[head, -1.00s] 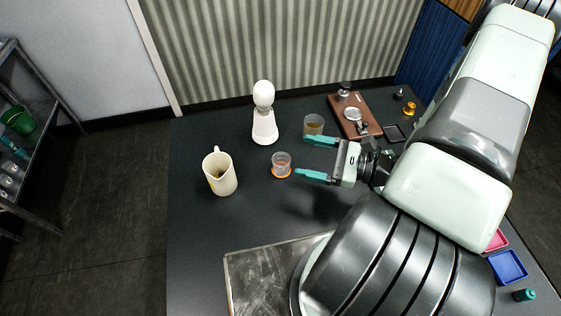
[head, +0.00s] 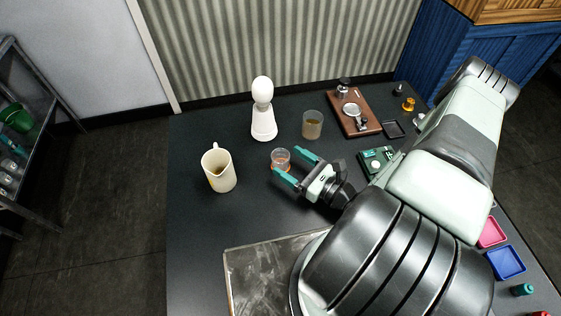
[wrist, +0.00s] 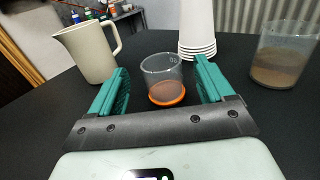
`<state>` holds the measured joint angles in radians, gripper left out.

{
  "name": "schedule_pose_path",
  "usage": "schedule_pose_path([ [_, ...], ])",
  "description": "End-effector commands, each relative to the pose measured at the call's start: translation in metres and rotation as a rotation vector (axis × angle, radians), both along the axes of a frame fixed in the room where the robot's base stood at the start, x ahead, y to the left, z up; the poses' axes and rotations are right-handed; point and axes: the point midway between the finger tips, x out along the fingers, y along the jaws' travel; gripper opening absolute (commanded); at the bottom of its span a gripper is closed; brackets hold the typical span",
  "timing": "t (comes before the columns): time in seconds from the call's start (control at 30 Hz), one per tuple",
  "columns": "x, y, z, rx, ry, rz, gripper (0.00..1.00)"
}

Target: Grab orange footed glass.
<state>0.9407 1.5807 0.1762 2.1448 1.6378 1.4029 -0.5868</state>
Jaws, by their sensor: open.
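The orange footed glass (head: 281,158) is a small clear cup with an orange base, upright on the dark table. In the wrist view the glass (wrist: 163,78) stands ahead of and between my two teal fingers, with its orange foot at the bottom. My gripper (head: 295,163) is open and low over the table, just right of and below the glass in the head view. The fingertips are near the glass, one to each side of its line. Whether they touch it I cannot tell. In the head view a finger partly covers its foot.
A cream pitcher (head: 219,170) stands left of the glass. A brown board (head: 355,112) lies at back right, a metal tray (head: 268,270) at the front.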

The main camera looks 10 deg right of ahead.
Motion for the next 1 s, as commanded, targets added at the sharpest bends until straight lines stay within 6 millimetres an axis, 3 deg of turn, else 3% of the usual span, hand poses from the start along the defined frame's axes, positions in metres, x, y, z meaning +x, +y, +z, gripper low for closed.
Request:
schedule_pose_path([
  [0.23, 0.029, 0.022, 0.001, 0.001, -0.001, 0.003, 0.81],
  [0.53, 0.034, 0.025, 0.001, 0.0, 0.0, 0.001, 0.81],
  [0.9, 0.034, 0.025, 0.001, 0.0, 0.0, 0.001, 0.26],
  [1.0, 0.034, 0.025, 0.001, 0.001, -0.001, 0.001, 0.23],
])
